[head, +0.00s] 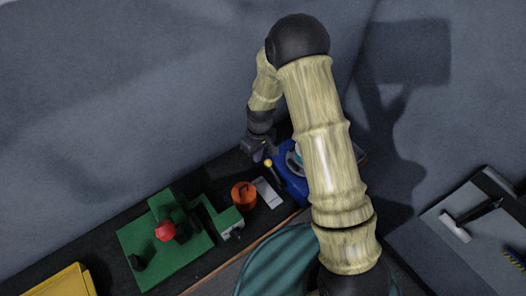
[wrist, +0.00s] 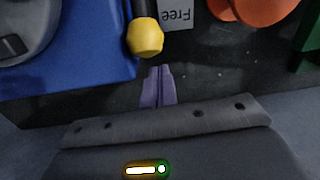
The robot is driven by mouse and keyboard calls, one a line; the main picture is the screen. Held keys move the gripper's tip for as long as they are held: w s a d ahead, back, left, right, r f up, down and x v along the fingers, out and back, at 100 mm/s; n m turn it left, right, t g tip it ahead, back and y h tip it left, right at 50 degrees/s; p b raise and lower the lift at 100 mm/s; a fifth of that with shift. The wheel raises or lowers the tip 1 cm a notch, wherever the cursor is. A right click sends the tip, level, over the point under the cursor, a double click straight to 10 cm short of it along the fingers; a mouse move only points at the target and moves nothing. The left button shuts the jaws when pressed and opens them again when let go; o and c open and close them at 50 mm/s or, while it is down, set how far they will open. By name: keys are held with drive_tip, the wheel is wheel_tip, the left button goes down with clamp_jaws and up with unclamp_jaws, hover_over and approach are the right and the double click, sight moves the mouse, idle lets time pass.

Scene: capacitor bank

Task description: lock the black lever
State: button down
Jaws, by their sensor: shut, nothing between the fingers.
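My gripper (wrist: 157,88) is shut and empty, its purple fingertips together just short of a yellow knob (wrist: 145,37). In the head view the blue device (head: 294,186) is partly behind my arm. A small black part (head: 137,262) stands on the green plate, and a dark piece lies on top of the orange round part (head: 243,195). I cannot tell which of these is the black lever.
A card reading "Free" (wrist: 176,15) lies beside the yellow knob, upside down in the wrist view. A green plate (head: 135,238) carries green blocks and a red knob (head: 165,231). A yellow tray (head: 68,281) is at lower left. A wall rises behind the dark bench.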

drive_tip(key=shift+s+d+r+p, duration=0.3)
drive_tip(key=shift+s+d+r, duration=0.1)
drive_tip(key=shift+s+r, duration=0.15)
drive_tip(key=shift+s+d+r+p, duration=0.3)
drive_tip(key=shift+s+d+r, duration=0.1)
drive_tip(key=shift+r, duration=0.2)
drive_tip(key=shift+w+f, duration=0.1)
